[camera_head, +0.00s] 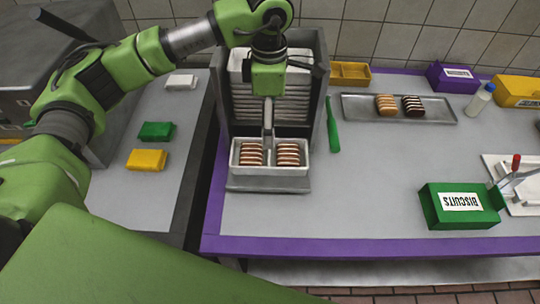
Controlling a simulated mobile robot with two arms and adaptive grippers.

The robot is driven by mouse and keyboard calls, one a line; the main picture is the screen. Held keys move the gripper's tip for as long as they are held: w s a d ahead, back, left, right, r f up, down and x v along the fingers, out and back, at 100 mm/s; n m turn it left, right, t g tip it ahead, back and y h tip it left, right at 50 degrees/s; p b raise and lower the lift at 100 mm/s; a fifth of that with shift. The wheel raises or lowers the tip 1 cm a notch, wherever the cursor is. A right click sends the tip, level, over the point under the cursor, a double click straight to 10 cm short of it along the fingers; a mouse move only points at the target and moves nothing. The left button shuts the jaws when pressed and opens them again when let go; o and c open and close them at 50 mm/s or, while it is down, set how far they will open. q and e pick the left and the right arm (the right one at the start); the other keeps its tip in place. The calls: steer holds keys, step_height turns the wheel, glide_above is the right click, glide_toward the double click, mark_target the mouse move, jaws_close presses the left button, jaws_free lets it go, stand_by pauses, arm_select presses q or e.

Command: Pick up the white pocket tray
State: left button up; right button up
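The white pocket tray (271,171) sits at the front of the grey metal rack, on its low ledge. It holds two rows of brown and cream biscuits, one in each pocket. My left gripper (268,137) points straight down over the tray's middle, between the two rows. Its fingers look narrow and close together and reach down to the tray's middle or back wall. The fingertips are too small to tell whether they grip it. My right gripper is not in view.
The rack (318,90) rises behind the tray. A green spatula-like tool (332,125) lies to its right. A metal tray (440,115) with biscuits lies at the back right, and a green biscuits box (430,207) at the front right. The purple-edged table's middle is clear.

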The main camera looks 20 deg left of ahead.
arm_select(q)
step_height(320, 180, down, 4)
steer(key=shift+s+f+p, duration=0.1)
steer(key=shift+f+p, duration=0.1)
steer(key=shift+p, duration=0.35)
steer(key=shift+f, duration=0.35)
step_height(320, 180, down, 6)
steer(key=shift+f+p, duration=0.1)
steer(key=shift+p, duration=1.05)
steer(key=shift+f, duration=0.15)
steer(key=c, duration=1.1)
